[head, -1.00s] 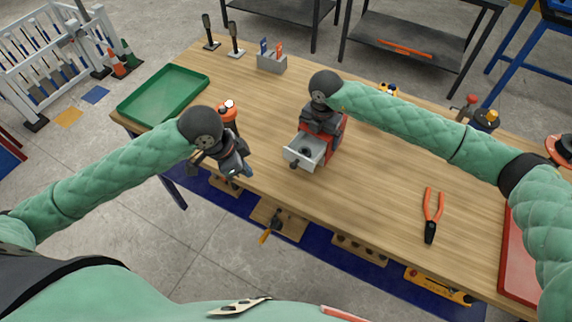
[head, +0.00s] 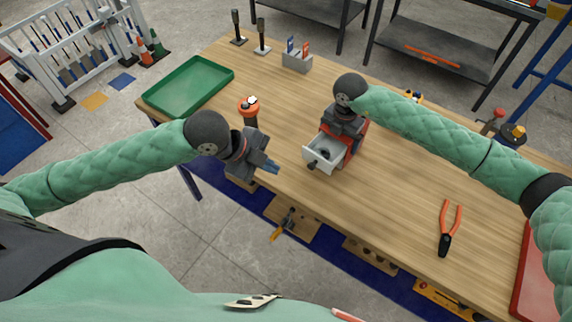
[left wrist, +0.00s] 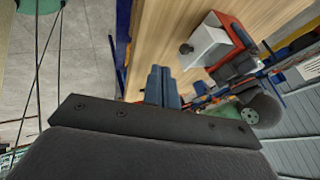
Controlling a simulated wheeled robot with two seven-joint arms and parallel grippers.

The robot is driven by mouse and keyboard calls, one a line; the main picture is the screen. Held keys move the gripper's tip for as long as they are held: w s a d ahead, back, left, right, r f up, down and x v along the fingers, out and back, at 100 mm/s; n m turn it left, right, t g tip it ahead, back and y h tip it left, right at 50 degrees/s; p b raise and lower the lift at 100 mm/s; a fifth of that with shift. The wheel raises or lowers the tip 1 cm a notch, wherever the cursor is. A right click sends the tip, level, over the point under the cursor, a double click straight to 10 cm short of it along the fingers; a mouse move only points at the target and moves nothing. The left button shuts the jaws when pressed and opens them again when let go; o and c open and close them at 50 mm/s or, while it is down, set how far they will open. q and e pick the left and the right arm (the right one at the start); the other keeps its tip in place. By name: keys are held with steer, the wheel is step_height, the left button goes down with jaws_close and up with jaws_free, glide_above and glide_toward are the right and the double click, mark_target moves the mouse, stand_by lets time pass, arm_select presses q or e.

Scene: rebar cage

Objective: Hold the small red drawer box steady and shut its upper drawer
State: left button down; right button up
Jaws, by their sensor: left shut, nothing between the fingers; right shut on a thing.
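The small red drawer box (head: 356,142) stands near the table's front edge, partly covered by my right gripper. Its grey upper drawer (head: 320,155) is pulled out toward the front left, with a dark knob (head: 311,166) on its front. My right gripper (head: 343,124) is shut on the box from above. My left gripper (head: 274,168) is shut and empty, left of the drawer and apart from it, with its blue fingers pointing right. The left wrist view shows the closed fingers (left wrist: 162,84), the pale drawer (left wrist: 204,46) and the red box (left wrist: 232,28) beyond them.
An orange-topped dark object (head: 249,106) stands on the table behind my left gripper. A green tray (head: 190,86) lies at the far left, a grey holder (head: 297,62) at the back. Pliers (head: 447,228) lie to the right. The wood between box and pliers is clear.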

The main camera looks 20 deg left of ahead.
mark_target(323, 152)
steer(key=shift+r, duration=0.1)
arm_select(q)
steer(key=w+d+f, duration=0.6)
steer(key=f, duration=0.1)
steer(key=shift+w+d+f, duration=0.15)
steer(key=shift+d+f, duration=0.1)
steer(key=shift+d, duration=0.05)
steer(key=shift+w, duration=0.1)
stand_by(0.4)
steer(key=w+d, duration=0.1)
steer(key=w, duration=0.1)
steer(key=w+d, duration=0.1)
steer(key=w, duration=0.1)
steer(key=w+d, duration=0.1)
steer(key=w, duration=0.2)
steer(key=shift+d, duration=0.1)
steer(key=shift+w, duration=0.2)
arm_select(e)
steer(key=shift+a, duration=0.1)
